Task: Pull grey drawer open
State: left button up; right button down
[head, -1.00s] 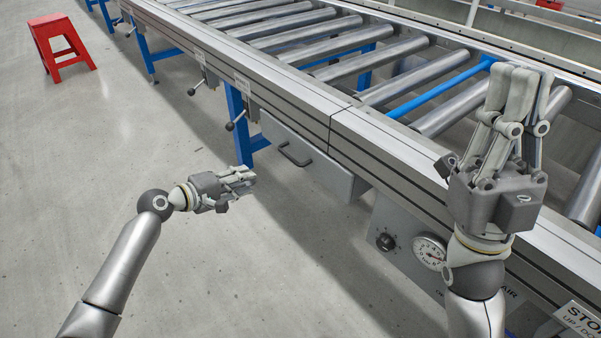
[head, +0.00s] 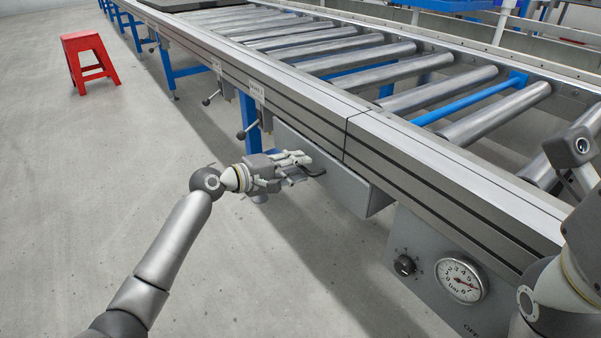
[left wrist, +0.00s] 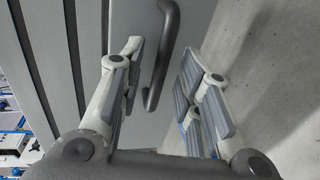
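The grey drawer (head: 345,188) hangs under the edge of the roller conveyor. Its dark bar handle (head: 316,172) is partly hidden behind my left fingers in the head view. My left gripper (head: 306,164) is at the handle. In the left wrist view, the left gripper (left wrist: 160,80) is open, and the handle (left wrist: 158,65) shows between its two sets of fingers. They stand apart from each other, and I see no grip on the bar. The drawer front (left wrist: 135,22) lies behind the handle. My right gripper (head: 572,150) is only partly in view at the right edge; its fingertips are not clear.
The conveyor's side rail (head: 345,125) runs just above the drawer. A grey control panel with a pressure gauge (head: 461,281) is right of the drawer. A blue leg (head: 250,123) stands left of it. A red stool (head: 88,62) is far left. The floor in front is clear.

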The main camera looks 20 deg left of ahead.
pick_arm(q)
jog(key=shift+w+d+f, duration=0.1)
jog(key=shift+w+d, duration=0.3)
jog(key=shift+w, duration=0.15)
jog(key=shift+c, duration=0.5)
grip_shut()
